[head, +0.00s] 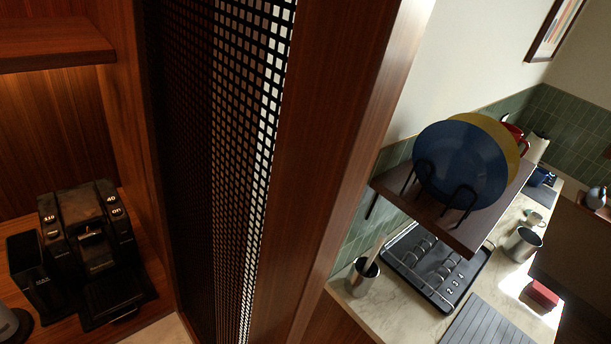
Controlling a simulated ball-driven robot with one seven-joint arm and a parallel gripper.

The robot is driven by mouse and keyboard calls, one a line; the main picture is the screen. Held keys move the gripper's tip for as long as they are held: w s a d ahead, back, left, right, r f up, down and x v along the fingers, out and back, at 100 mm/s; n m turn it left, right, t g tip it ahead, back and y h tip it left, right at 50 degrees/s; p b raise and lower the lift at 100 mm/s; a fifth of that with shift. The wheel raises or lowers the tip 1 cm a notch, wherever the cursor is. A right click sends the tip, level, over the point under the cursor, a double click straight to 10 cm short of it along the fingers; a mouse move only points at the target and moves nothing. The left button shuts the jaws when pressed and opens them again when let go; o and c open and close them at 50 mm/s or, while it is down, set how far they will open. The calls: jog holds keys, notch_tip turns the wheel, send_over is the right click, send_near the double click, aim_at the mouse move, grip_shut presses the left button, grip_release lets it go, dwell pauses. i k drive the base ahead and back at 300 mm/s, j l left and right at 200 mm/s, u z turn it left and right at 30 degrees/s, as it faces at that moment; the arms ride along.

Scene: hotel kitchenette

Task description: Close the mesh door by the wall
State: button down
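The mesh door (192,130) fills the middle of the view, very close. It has a dark square-holed mesh panel and a wide reddish-brown wooden edge piece (318,140) on its right. It is seen at a steep slant. The wooden cabinet inside (40,120) shows open on the left, so the door does not cover that part of the opening. The door's top, bottom, hinges and any handle are out of view. My gripper is not in view, and nothing shows whether it touches the door.
In the cabinet, a black coffee machine (92,235) stands below a wooden shelf (50,45). Right of the door, a wall shelf (455,232) bears blue and yellow plates (462,160). Below is a marble counter (400,318) with a black tray (425,270), metal cups and a red box (542,293).

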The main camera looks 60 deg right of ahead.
aim_at(349, 62)
jog(key=k+l, duration=0.65)
jog(key=k+l+u, duration=0.1)
jog(key=k+l, duration=0.55)
jog(key=k, duration=0.15)
